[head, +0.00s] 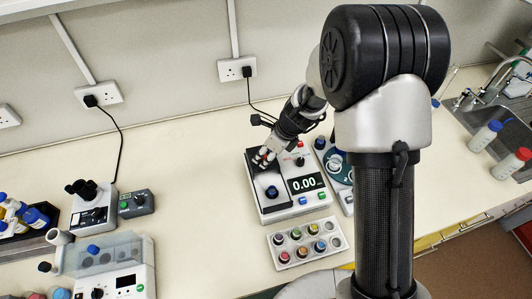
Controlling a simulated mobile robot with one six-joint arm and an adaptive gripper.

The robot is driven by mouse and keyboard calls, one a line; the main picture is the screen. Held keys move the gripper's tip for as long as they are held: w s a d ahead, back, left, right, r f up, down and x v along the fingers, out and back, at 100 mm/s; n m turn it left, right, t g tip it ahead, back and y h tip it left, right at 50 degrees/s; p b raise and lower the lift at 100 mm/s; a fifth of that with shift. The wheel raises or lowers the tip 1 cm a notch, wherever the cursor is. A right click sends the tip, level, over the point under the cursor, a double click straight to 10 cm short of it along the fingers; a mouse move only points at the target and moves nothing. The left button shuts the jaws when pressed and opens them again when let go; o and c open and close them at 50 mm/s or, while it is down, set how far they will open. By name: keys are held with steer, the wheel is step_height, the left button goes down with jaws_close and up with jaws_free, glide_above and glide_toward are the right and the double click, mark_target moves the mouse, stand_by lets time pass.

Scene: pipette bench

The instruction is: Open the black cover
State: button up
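The black cover (267,180) is the dark panel on the left half of a white device (285,210) with a 0.00 display. A round dark blue knob or cap (271,192) shows on that dark area. The cover looks closed, lying along the device top, though its far edge is partly hidden by my gripper. My gripper (263,157) is tilted down over the far part of the cover, its light and reddish fingertips close to it. I cannot tell whether they touch it, or how far apart the fingers are.
A tray of coloured caps (304,243) stands in front of the device. A microscope (92,205) and a small grey box (136,203) stand to the left. The bench between them is clear.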

steer(key=v, duration=1.1)
steer(key=shift+d+r, duration=0.15)
steer(key=shift+r, duration=0.1)
steer(key=s+d+r+n+t+h+b, duration=0.1)
steer(key=s+d+r+n+b, duration=0.1)
steer(key=s+r+n, duration=0.3)
steer(key=s+d+r+n+b, duration=0.3)
steer(key=s+n, duration=0.5)
steer(key=s+d+n+h+b, duration=0.1)
steer(key=s+d+n, duration=0.1)
steer(key=s+n, duration=0.3)
steer(key=s+d+f+n+t+h+b, duration=0.1)
steer(key=s+d+n+b, duration=0.1)
steer(key=s+n, duration=0.3)
steer(key=s+d, duration=0.1)
steer(key=s, duration=0.2)
steer(key=shift+d+f+n+h, duration=0.15)
steer(key=shift+f+n+h, duration=0.1)
steer(key=shift+n+h, duration=0.15)
